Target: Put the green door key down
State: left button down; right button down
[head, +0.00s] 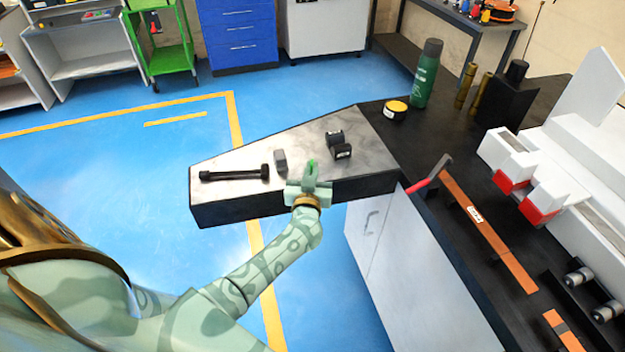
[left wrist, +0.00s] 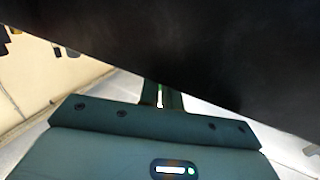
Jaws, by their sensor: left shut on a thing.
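My left gripper (head: 311,180) is at the near edge of the grey-topped slab (head: 222,160). It is shut on the green door key (head: 311,166), of which only a small bright green part shows between the fingers. I cannot tell whether the key touches the slab. In the left wrist view the gripper's fingers (left wrist: 162,95) are close together, with a thin pale strip between them. A large dark surface fills the top of that view and hides what lies beyond. My right gripper is not in view.
A black bolt-like tool (head: 234,174), a small grey block (head: 280,160) and a black two-part piece (head: 338,145) lie on the slab. A yellow-topped round tin (head: 396,110) and a green bottle (head: 426,74) stand to the right. The slab's far side has bare room.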

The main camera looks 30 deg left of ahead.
pick_arm(q)
jog(key=shift+f, duration=0.3)
jog(key=c, duration=1.6)
grip_release()
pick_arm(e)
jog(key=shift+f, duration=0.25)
